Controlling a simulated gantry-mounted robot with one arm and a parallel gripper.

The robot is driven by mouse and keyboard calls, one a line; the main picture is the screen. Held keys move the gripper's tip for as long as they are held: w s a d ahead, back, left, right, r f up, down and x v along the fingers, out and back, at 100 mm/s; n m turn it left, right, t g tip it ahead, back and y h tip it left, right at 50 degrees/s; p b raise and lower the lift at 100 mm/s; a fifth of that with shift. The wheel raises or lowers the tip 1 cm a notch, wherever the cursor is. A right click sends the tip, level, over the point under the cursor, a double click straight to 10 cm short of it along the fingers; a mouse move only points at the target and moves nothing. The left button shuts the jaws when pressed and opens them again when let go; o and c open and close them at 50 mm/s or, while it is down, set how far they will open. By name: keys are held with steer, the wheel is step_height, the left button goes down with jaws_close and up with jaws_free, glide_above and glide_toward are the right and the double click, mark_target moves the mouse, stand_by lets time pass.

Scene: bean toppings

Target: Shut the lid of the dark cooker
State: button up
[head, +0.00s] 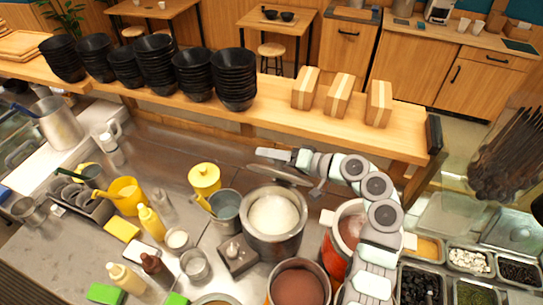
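The dark cooker (248,232) is a grey-metal round pot in the middle of the counter, with white contents (275,214) visible inside. Its lid (283,176) stands raised at the back of the pot, seen nearly edge-on, so the cooker is open. A small control block (238,254) sits at its front left. My arm reaches in from the lower right, passing over the red cooker. My gripper (272,153) is just behind and above the raised lid. I cannot tell whether it touches the lid, and its fingers are too small to judge.
A red cooker (336,251) stands close on the right, partly under my arm. A pot with brown contents (298,284) is in front. A grey metal pot (226,212) and yellow canister (205,180) stand left. A wooden shelf with black bowls (235,80) runs behind.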

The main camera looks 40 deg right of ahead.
steer(key=b+v, duration=0.1)
steer(key=v, duration=0.9)
steer(key=shift+s+d+r, duration=0.1)
steer(key=shift+s+r, duration=0.05)
steer(key=shift+s, duration=0.2)
